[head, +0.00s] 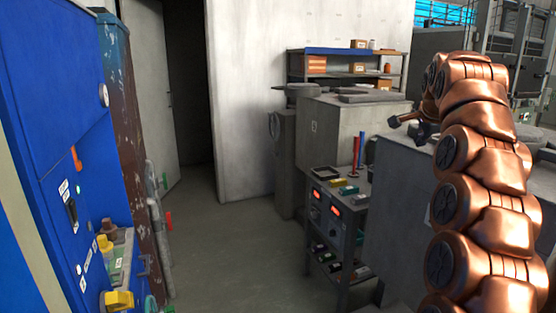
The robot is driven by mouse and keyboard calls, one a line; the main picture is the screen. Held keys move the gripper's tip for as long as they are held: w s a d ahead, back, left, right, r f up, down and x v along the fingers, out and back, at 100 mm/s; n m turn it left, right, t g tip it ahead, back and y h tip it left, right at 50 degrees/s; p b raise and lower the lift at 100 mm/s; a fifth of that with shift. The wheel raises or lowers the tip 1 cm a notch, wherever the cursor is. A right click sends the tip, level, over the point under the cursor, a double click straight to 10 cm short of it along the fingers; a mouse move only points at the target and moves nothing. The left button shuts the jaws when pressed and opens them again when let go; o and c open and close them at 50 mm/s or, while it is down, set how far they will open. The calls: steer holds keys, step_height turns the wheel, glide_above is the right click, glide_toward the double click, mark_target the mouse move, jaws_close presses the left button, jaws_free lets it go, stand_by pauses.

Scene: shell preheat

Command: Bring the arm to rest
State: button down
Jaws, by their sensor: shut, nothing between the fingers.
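My copper-coloured arm rises along the right side of the head view and bends over at the top. My gripper (394,121) is the small dark part at the arm's far end, pointing left in front of the grey block-shaped cabinets. It is shut and holds nothing. It is small in the picture, and part of its wrist is hidden behind the arm.
A blue cabinet (62,120) with a handle, knobs and a small ledge stands close on the left. A metal cart (345,235) with red-lit displays and small items stands in the middle. A shelf (345,52) with boxes is behind. The grey floor (225,250) between is clear.

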steer(key=s+a+f+n+g+y, duration=0.1)
steer(key=s+a+f+n+g, duration=0.1)
steer(key=s+a+f+n, duration=0.55)
steer(key=s+a+f+n+g+y, duration=0.15)
steer(key=s+a+f, duration=0.25)
steer(key=s+a, duration=0.45)
steer(key=s+a+f+n+g, duration=0.1)
steer(key=s+f, duration=0.5)
steer(key=s, duration=0.6)
steer(key=s+a+f+n+g+p, duration=0.1)
steer(key=s+f+n+g, duration=0.2)
steer(key=s, duration=0.9)
steer(key=s+a+f+n+g, duration=0.1)
steer(key=s+f+n, duration=0.3)
steer(key=s+f, duration=0.4)
steer(key=s+g, duration=0.1)
steer(key=s, duration=0.3)
steer(key=shift+s+a+f+g, duration=0.25)
steer(key=shift+a+f+g, duration=0.05)
steer(key=shift+a+g, duration=0.05)
steer(key=shift+a, duration=0.1)
